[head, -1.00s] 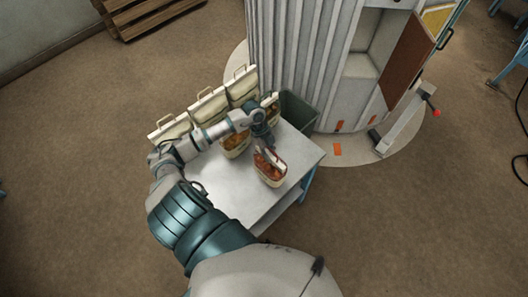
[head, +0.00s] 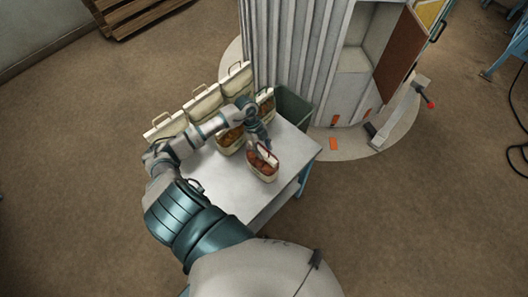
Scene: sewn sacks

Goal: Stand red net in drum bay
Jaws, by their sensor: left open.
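My right gripper is not in view.
The grey table (head: 235,185) is bare in front. Open cream cases (head: 203,103) with raised lids line its back edge, some holding orange-brown contents. A dark green bin (head: 294,108) stands between table and drum.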

